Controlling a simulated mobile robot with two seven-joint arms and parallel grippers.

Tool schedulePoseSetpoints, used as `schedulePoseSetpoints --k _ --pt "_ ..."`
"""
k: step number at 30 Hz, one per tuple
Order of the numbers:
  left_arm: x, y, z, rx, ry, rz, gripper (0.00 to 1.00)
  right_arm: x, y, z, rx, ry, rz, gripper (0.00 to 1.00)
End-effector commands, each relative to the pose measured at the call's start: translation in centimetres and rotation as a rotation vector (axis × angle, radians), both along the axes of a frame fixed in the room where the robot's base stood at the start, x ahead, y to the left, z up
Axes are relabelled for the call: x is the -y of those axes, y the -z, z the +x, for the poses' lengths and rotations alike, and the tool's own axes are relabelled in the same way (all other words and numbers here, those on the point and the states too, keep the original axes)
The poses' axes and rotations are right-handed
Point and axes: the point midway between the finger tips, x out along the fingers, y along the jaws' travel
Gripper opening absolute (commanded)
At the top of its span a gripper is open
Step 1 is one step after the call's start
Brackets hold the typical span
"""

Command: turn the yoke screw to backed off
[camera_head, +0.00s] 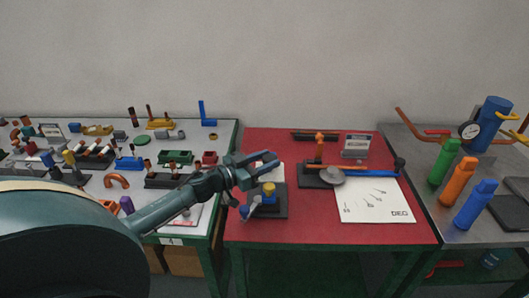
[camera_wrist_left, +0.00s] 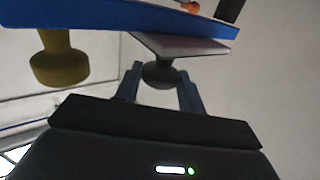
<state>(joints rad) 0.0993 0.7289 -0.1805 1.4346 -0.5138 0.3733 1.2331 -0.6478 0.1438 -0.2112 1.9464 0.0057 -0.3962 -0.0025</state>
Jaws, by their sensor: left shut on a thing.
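My left gripper (camera_head: 268,161) reaches in from the left over the front left part of the red mat. In the left wrist view its two fingers (camera_wrist_left: 161,90) stand on either side of a dark round knob (camera_wrist_left: 160,76), seemingly the yoke screw, and are shut on it. A yellow knob (camera_wrist_left: 58,67) and a long blue part (camera_wrist_left: 120,14) show beside and above it there. In the head view a small fixture with a blue body and yellow top (camera_head: 269,190) stands on a dark base just below the gripper. The knob itself is not clear in the head view. My right gripper is not in view.
The left table is crowded with small parts. Green, orange and blue bottles (camera_head: 459,183) stand on the right table. The mat's front strip is clear.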

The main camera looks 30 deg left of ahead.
Motion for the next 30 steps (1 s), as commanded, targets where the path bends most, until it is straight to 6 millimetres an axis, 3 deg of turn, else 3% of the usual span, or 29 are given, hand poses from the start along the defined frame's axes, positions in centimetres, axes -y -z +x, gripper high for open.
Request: schedulePoseSetpoints --k 12,13,19,30 --pt "-0.01 -0.14 0.02 0.004 -0.035 0.002 0.17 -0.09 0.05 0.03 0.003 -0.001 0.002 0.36" --pt "-0.01 -0.14 0.02 0.004 -0.034 0.002 0.41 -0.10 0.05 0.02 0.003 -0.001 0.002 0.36" --pt "-0.01 -0.09 0.00 0.003 -0.034 0.001 0.57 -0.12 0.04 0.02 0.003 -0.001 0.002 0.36" --pt "-0.22 0.04 -0.52 0.001 -0.034 0.001 0.59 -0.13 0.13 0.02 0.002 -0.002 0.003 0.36"
